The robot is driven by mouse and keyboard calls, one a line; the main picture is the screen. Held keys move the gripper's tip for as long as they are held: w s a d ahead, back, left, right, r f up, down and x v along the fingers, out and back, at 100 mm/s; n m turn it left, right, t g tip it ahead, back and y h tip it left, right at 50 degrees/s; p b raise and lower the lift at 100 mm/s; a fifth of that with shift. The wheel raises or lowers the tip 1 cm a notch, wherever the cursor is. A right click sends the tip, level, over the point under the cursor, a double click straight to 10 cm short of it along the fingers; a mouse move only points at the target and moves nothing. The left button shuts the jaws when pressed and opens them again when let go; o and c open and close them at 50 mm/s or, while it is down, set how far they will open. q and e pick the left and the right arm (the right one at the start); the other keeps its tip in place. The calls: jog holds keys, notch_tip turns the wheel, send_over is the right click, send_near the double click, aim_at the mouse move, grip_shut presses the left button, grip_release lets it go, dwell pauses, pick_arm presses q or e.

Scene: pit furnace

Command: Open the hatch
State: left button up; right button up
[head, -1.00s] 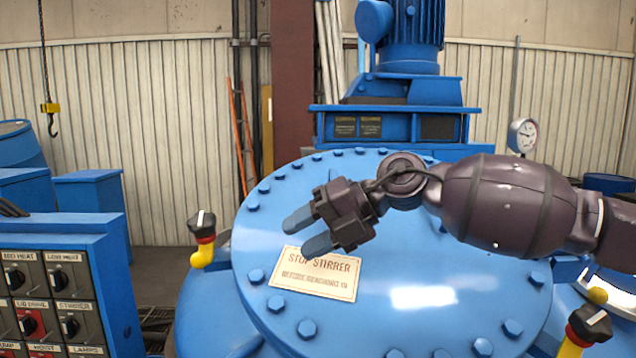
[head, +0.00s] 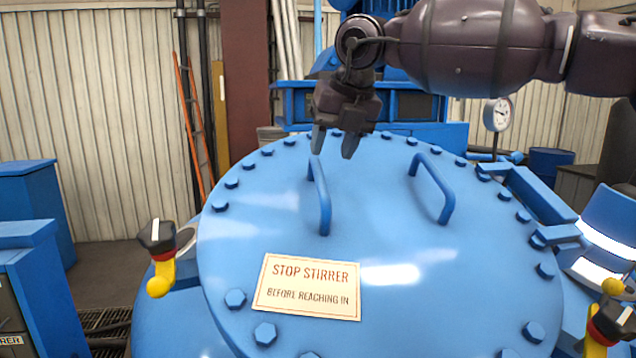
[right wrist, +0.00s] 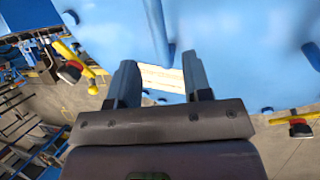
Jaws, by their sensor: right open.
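The hatch (head: 420,250) is a round blue lid with bolts around its rim, shut flat on the vessel. It has two blue bar handles, a left one (head: 321,197) and a right one (head: 437,189), and a sign (head: 307,286) reading "STOP STIRRER". My right gripper (head: 333,143) is open and empty, pointing down over the far part of the lid, near the left handle's far end. In the right wrist view its fingers (right wrist: 159,80) are apart, with the lid (right wrist: 235,50) beyond them. Whether they touch anything is unclear. My left gripper is out of view.
Yellow clamps with black-and-red knobs stand at the left (head: 159,258) and right (head: 605,325) of the lid. A hinge bracket (head: 530,195) sits at the lid's right. A gauge (head: 497,114) and motor housing (head: 400,102) stand behind. Blue cabinets are at left.

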aim_at(321, 177)
jog(key=b+x, duration=0.1)
jog(key=x, duration=0.7)
jog(key=shift+w, duration=0.1)
grip_shut()
